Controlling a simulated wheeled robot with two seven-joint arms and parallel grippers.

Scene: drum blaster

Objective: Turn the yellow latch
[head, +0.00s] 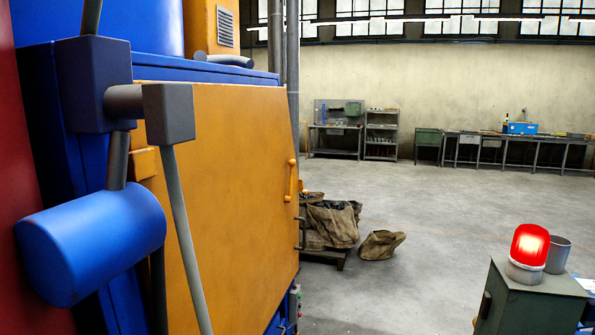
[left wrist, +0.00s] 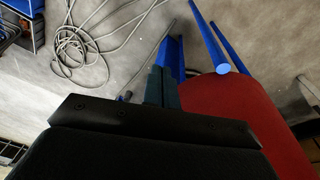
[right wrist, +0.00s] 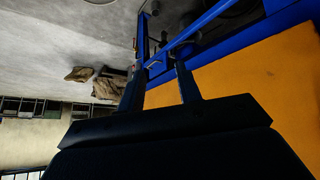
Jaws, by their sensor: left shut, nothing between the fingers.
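The yellow latch (head: 291,181) is a small upright handle near the right edge of the orange door (head: 225,190) in the head view. I cannot pick it out in either wrist view. Neither gripper shows in the head view. In the left wrist view my left gripper (left wrist: 168,60) is shut and empty, in front of a red surface (left wrist: 235,110) and grey floor. In the right wrist view my right gripper (right wrist: 160,68) is open with nothing seen between its fingers. The orange door (right wrist: 270,85) lies to its right there.
A blue cylinder (head: 92,243) on dark rods stands before the machine at the left. A post with a lit red lamp (head: 529,246) stands at the lower right. Sacks (head: 332,225) lie beyond the door. Loose cable (left wrist: 85,45) lies on the floor. The middle floor is clear.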

